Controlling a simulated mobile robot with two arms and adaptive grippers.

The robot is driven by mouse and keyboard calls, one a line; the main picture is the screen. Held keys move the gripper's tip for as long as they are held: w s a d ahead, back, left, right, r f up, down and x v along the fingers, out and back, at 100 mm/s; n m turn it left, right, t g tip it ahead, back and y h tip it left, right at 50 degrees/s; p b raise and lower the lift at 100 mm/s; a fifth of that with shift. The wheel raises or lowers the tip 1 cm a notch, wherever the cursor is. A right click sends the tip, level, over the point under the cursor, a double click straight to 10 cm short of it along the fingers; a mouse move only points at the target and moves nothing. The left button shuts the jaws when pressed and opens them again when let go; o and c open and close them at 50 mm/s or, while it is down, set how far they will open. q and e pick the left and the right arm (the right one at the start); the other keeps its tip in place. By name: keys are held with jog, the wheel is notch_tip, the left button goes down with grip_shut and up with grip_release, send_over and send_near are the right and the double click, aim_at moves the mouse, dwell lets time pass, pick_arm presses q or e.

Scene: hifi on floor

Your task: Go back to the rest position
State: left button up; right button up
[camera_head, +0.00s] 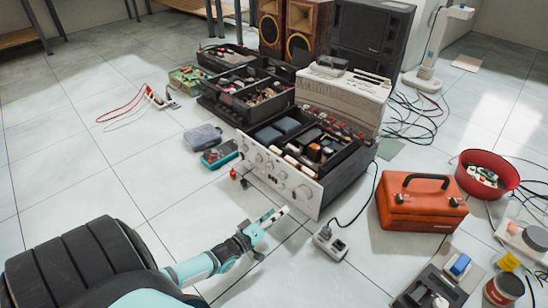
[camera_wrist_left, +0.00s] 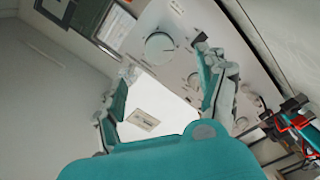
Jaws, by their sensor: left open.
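My left gripper (camera_head: 270,218) is low over the tiled floor, in front of the silver-faced hi-fi unit (camera_head: 312,193). In the left wrist view the gripper (camera_wrist_left: 163,82) has its two teal fingers spread apart, with nothing seen between them. The unit's panel, with a large round knob (camera_wrist_left: 159,47) and smaller knobs, shows beyond the fingers. In the head view I cannot tell whether a fingertip touches the panel. My right gripper is not in view.
A red toolbox (camera_head: 421,203) and a red bowl (camera_head: 487,163) stand at right. A power adapter (camera_head: 330,243) with a cable lies just right of the gripper. Black organisers (camera_head: 238,80) and speakers (camera_head: 302,38) are behind. The floor at left is mostly clear.

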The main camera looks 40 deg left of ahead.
pick_arm(q)
jog(key=shift+s+a, duration=0.1)
jog(key=shift+s, duration=0.6)
jog(key=shift+r, duration=0.1)
